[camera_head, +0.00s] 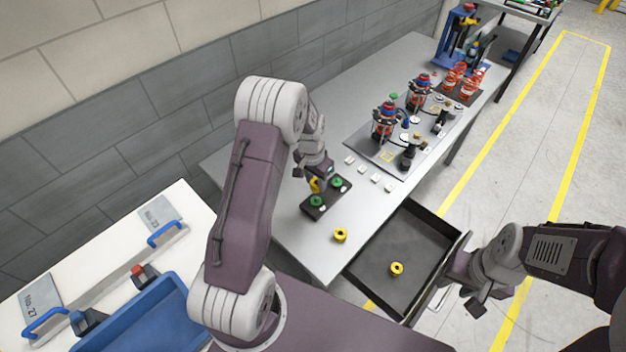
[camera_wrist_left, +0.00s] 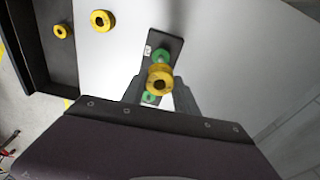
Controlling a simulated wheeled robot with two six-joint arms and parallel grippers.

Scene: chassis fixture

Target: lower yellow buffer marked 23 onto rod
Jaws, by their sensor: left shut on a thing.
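My left gripper (camera_head: 318,184) is shut on a yellow ring-shaped buffer (camera_wrist_left: 160,80), which is partly visible in the head view (camera_head: 314,186). It holds the buffer over or at a dark plate (camera_head: 326,208) on the table. Two green round pieces sit on the plate, one (camera_head: 337,182) toward the back and one (camera_head: 316,201) toward the front. In the left wrist view the held buffer overlaps the area between them, so any rod beneath is hidden and the gap cannot be judged. No number is readable on it. My right gripper (camera_head: 437,302) is beside the drawer's front; its fingers are unclear.
A yellow buffer (camera_head: 340,235) lies on the grey table, and another (camera_head: 396,269) in the open dark drawer (camera_head: 375,262). Small white blocks (camera_head: 363,172) lie behind the plate, near a board with assemblies (camera_head: 385,120). A blue tray (camera_head: 135,318) stands on the white table at left.

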